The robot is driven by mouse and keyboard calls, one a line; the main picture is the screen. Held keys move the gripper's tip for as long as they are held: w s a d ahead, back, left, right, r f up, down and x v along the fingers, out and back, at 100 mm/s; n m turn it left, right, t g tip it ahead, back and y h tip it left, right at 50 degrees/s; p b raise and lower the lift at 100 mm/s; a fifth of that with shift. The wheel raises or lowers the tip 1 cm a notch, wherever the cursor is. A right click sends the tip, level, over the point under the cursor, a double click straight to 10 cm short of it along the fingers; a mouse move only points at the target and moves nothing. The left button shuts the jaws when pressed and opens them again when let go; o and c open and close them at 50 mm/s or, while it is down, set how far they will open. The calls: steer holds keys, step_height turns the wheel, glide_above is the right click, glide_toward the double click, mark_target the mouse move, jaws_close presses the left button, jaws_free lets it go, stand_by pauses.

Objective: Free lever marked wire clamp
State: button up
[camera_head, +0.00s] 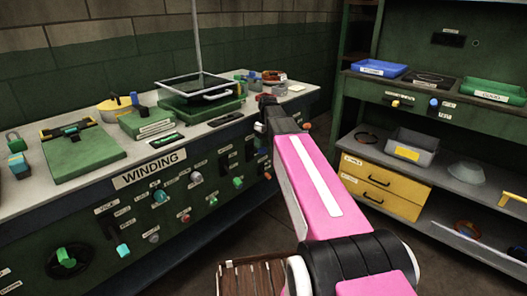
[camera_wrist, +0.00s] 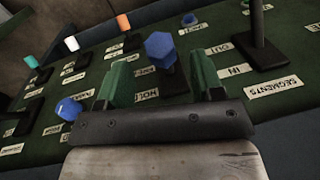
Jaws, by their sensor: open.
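My gripper (camera_head: 267,102) is at the right end of the green winding bench's front panel (camera_head: 215,168), partly hidden by my pink arm. In the wrist view my open gripper (camera_wrist: 162,68) has its two green fingers apart. A blue faceted knob (camera_wrist: 160,46) on a dark stem shows between the fingers; I cannot tell whether either finger touches it. Nearby labels are small and upside down, and I cannot read "wire clamp" on any of them. I cannot tell which control is that lever. A teal-handled control (camera_head: 123,249) shows low on the panel in the head view.
Orange (camera_wrist: 124,22), white (camera_wrist: 71,44) and teal (camera_wrist: 31,62) capped controls stand left of the fingers, with a blue knob (camera_wrist: 69,109) nearer. A dark upright post (camera_wrist: 258,25) stands right. A shelf unit with yellow drawers (camera_head: 385,183) is at right.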

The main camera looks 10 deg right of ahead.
mark_target(263, 150)
steer(key=shift+s+a+f, duration=0.1)
steer(key=shift+a+f, duration=0.05)
steer(key=shift+f, duration=0.9)
steer(key=shift+s+a+f, duration=0.1)
steer(key=shift+f, duration=0.95)
jaws_close()
